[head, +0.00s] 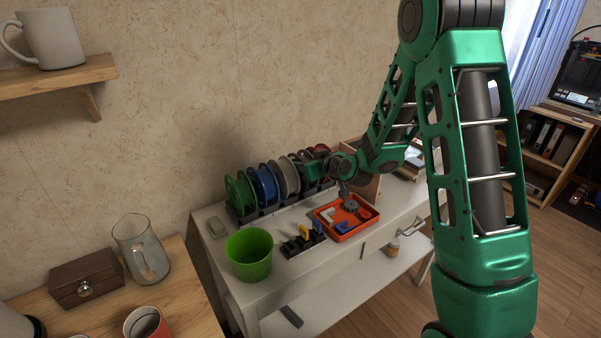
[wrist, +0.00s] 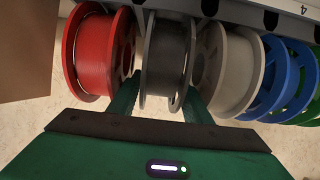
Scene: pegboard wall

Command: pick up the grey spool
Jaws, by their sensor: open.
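The light grey spool (wrist: 240,72) stands in the rack between a dark, near-black spool (wrist: 166,55) and a blue spool (wrist: 283,78) in the wrist view. In the head view the grey spool (head: 288,176) stands right of the blue one. My gripper (wrist: 160,92) is open, with its fingers on either side of the lower edge of the dark spool. The right finger is close to the grey spool's left flange; I cannot tell whether they touch. In the head view the arm's end hides part of the row, and the fingers are hard to make out.
A red spool (wrist: 95,55) stands left of the dark spool, and a green spool (head: 239,191) ends the row. On the white table (head: 285,272) are a green cup (head: 249,256), a red tray (head: 347,233) with small parts, and a small black rack (head: 302,243).

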